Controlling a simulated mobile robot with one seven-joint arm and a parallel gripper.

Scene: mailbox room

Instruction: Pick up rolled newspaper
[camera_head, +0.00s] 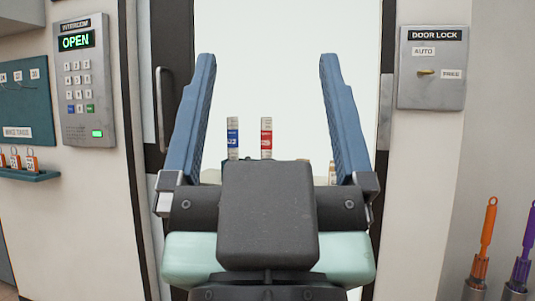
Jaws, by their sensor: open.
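Two upright white rolls show beyond my gripper: one with a blue band (233,138) and one with a red band (266,137). They look like rolled papers, but I cannot tell for sure which is the rolled newspaper. My gripper (268,60) is open, its two blue fingers spread wide with nothing between them. In the picture both rolls appear between the fingers, farther off. The gripper's dark body hides the rolls' lower ends and what they stand in. A small tan piece (332,172) shows beside the right finger, mostly hidden.
A bright doorway lies ahead, with a door handle (159,110) at its left. An intercom panel (84,82) reading OPEN is on the left wall. A door lock panel (432,68) is on the right wall. Orange (487,235) and purple (524,250) handled tools stand at lower right.

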